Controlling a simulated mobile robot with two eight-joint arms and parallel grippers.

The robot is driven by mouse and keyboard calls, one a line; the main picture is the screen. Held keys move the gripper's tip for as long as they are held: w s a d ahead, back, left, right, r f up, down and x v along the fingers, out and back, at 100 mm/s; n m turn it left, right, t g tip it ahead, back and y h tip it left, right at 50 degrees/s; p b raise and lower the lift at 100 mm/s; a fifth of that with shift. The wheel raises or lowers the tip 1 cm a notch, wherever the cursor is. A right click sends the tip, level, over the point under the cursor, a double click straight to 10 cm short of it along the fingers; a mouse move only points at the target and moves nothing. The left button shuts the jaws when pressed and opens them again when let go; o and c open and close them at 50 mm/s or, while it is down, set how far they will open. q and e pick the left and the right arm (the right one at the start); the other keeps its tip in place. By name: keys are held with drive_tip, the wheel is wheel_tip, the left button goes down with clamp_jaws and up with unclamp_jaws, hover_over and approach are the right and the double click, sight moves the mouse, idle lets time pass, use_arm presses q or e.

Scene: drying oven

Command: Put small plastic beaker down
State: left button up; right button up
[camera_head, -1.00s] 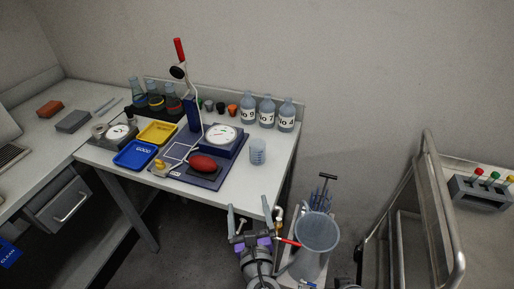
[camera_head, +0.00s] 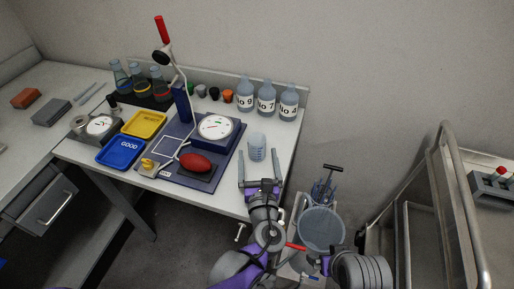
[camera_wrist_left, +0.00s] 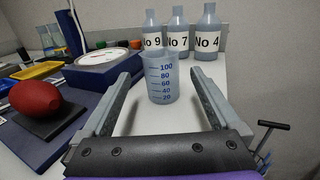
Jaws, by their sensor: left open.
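The small plastic beaker (camera_head: 257,144) is translucent blue-grey and stands upright on the white table near its right side. In the left wrist view the beaker (camera_wrist_left: 162,82) shows blue marks from 20 to 100. My left gripper (camera_head: 261,156) is open, just in front of the beaker. In the left wrist view the open fingertips (camera_wrist_left: 166,77) lie to either side of the beaker, with a visible gap on each side.
Bottles No 9, No 7 (camera_head: 266,98) and No 4 stand behind the beaker. A round dial (camera_head: 215,127) and a red bulb (camera_head: 195,162) on a blue base lie to its left. Bare tabletop lies right of the beaker.

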sight(258, 151)
use_arm(q)
drive_tip(key=w, duration=0.5)
drive_tip(key=shift+a+r, duration=0.1)
drive_tip(key=shift+r, duration=0.05)
drive_tip(key=c, duration=1.4)
